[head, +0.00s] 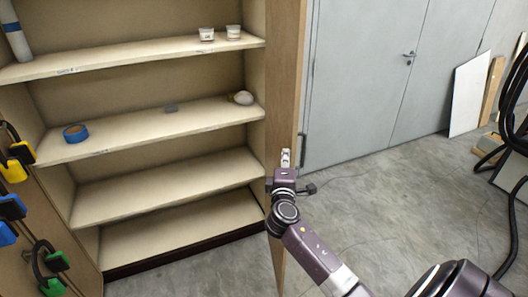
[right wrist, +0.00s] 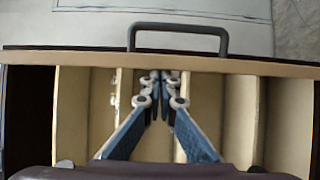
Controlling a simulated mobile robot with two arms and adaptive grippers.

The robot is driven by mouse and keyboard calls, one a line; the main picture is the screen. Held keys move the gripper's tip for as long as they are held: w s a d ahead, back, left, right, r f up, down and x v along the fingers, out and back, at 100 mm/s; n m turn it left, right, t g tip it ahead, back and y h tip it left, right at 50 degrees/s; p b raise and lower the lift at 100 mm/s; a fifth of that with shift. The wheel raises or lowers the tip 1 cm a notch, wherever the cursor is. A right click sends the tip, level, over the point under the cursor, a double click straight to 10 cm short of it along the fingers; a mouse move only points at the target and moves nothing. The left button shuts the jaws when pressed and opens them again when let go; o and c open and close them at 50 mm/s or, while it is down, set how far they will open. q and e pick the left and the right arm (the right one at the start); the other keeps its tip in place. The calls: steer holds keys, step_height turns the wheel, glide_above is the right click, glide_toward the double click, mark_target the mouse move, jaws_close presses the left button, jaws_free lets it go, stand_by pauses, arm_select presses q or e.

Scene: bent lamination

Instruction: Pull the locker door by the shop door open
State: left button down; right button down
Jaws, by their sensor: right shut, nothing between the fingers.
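The wooden locker door (head: 284,60) stands open at the right side of the shelving, seen at a steep slant, its inner face towards the shelves. The grey shop door (head: 358,75) is behind it to the right. In the right wrist view the locker door's edge (right wrist: 230,66) runs across, with a dark bar handle (right wrist: 178,28) on its far side. My right gripper (head: 286,155) is in front of the door in the head view. In the wrist view its shut, empty fingertips (right wrist: 160,78) are close to the door's edge, on the shelf side; contact is unclear. My left gripper is out of view.
Clamps (head: 18,160) hang on a panel at left. A white board (head: 468,92) leans at right. The concrete floor (head: 400,190) is mostly clear.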

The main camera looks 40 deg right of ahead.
arm_select(q)
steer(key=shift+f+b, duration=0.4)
steer(key=shift+b, duration=0.15)
arm_select(e)
steer(key=s+d+n+t+y, duration=0.1)
steer(key=s+d, duration=0.2)
steer(key=d, duration=0.4)
steer(key=s+d+n+y, duration=0.1)
steer(key=s+d, duration=0.3)
steer(key=d, duration=0.4)
steer(key=shift+d+t, duration=0.3)
steer(key=shift+t, duration=0.1)
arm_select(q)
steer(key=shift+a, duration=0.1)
arm_select(e)
steer(key=shift+w+a+f, duration=0.1)
steer(key=shift+w, duration=0.05)
